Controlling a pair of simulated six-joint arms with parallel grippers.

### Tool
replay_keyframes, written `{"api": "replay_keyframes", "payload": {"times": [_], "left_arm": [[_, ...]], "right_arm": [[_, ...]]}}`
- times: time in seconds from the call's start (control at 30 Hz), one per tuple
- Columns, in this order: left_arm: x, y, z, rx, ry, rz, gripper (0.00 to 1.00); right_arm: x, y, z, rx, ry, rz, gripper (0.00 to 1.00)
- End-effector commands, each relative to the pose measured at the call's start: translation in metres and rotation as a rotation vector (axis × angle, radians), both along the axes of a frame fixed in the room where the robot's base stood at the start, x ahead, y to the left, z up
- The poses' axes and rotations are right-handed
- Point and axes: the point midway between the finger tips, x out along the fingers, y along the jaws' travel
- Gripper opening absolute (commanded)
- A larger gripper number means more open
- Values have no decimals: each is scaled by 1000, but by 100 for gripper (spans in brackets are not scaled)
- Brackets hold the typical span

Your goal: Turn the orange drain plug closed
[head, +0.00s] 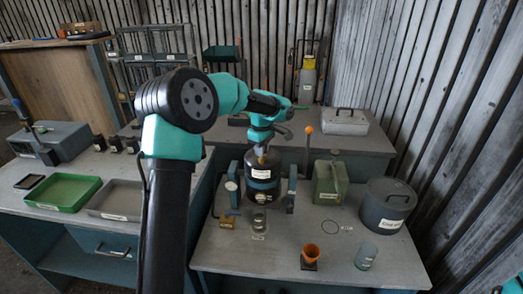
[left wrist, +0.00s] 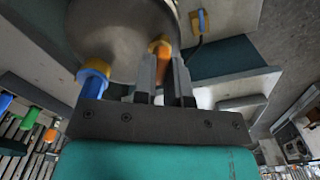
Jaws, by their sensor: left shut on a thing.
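The blower housing shows in the head view as a dark rounded vessel (head: 262,188) with a white label, standing on the right-hand bench. In the left wrist view its rounded metal body (left wrist: 110,30) fills the top left. My left gripper (left wrist: 168,68) is shut on the orange drain plug (left wrist: 159,46), which shows between and just beyond its fingers. In the head view my left gripper (head: 262,148) is at the top of the vessel, and the plug cannot be made out there. My right gripper is not in view.
On the bench stand a green canister (head: 330,182), a grey lidded pot (head: 388,205), an orange cup (head: 310,252) and a small jar (head: 366,256). The bench's front right is mostly clear.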

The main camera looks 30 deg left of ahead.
Motion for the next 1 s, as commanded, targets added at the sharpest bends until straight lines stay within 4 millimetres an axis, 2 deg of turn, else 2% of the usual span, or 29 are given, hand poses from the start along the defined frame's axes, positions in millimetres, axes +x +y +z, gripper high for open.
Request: {"api": "replay_keyframes", "payload": {"times": [1.0], "left_arm": [[0,0,1,1,-1,-958,0]], "right_arm": [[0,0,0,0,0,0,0]]}}
